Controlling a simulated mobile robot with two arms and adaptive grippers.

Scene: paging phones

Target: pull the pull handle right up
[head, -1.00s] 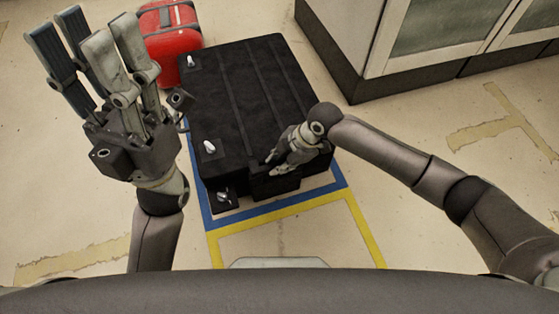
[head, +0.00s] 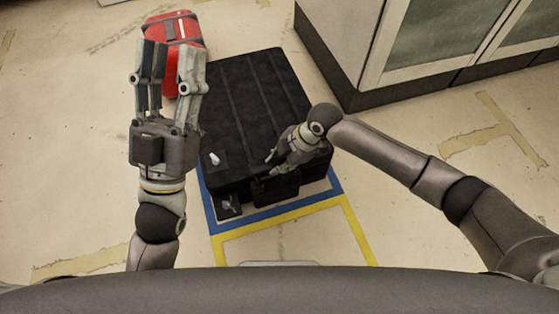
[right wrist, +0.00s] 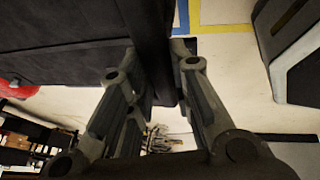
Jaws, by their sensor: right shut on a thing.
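A large black case (head: 240,110) lies on the floor in the middle of the head view. A black handle-like part (head: 277,188) juts from its near side. My right gripper (head: 276,162) is at this near edge. In the right wrist view its fingers (right wrist: 160,75) stand on both sides of a dark upright part, shut on it. Which exact part it is remains partly hidden by the fingers. My left gripper (head: 170,62) is raised at the left with its fingers apart and empty.
A red case (head: 176,27) lies behind my left gripper. A glass-fronted cabinet (head: 425,40) stands at the right back. Blue and yellow tape (head: 300,212) marks the floor around the black case. A small latch (head: 215,159) sits on its top.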

